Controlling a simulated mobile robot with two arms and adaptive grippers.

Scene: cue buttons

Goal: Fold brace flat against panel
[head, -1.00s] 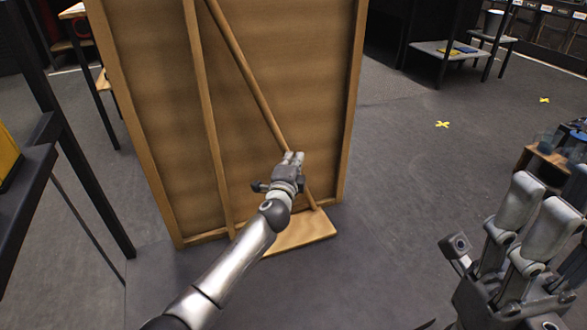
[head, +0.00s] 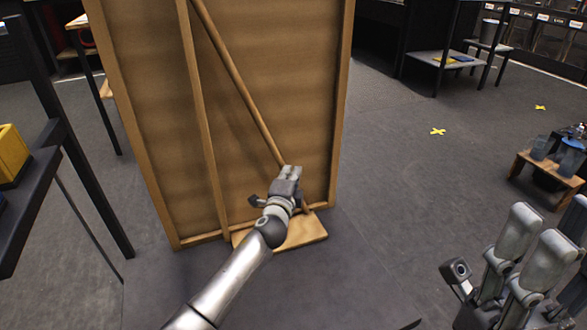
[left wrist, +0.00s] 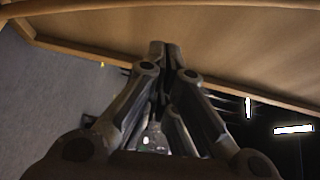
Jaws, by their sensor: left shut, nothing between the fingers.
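A tall wooden panel (head: 268,60) with a frame stands upright in the middle of the head view. A thin wooden brace (head: 237,82) slants down across it from upper left to lower right. Its lower part passes behind my left gripper (head: 291,168), which is shut and empty beside it. A flat wooden foot board (head: 305,232) lies on the floor at the panel's base. In the left wrist view the shut fingers (left wrist: 165,48) point toward the panel (left wrist: 225,45). I cannot tell whether they touch the brace. My right gripper (head: 530,255) is at the lower right, fingers apart.
A dark table with a yellow bin (head: 10,155) stands at the left. A small wooden stand (head: 548,172) with bottles is at the right. A yellow floor cross (head: 438,131) marks the open grey floor right of the panel.

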